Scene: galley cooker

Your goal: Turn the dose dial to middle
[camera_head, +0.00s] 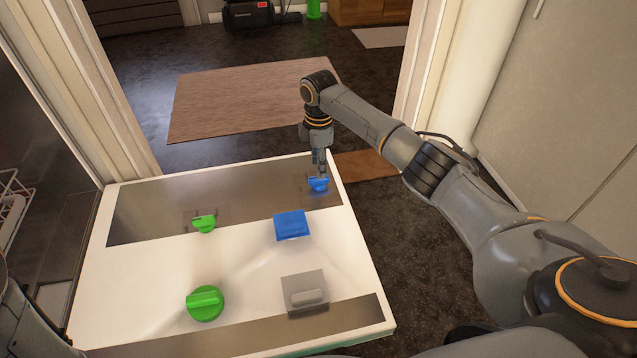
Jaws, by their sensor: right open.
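A white panel (150,260) with metal strips carries several knobs. My right gripper (320,172) is above a small blue knob (318,185) on the far metal strip, near the panel's far right corner. Its fingers point down, open, with the tips at or just over the knob; I cannot tell whether they touch it. A small green knob (204,223) is on the same strip to the left. A larger round green knob (205,303) is at the near left. No label shows which one is the dose dial. My left gripper is out of view.
A blue square block (292,225) and a grey knob on a grey plate (305,292) are on the panel's right half. White door frames stand at left and right. A brown mat (240,100) lies on the dark floor beyond.

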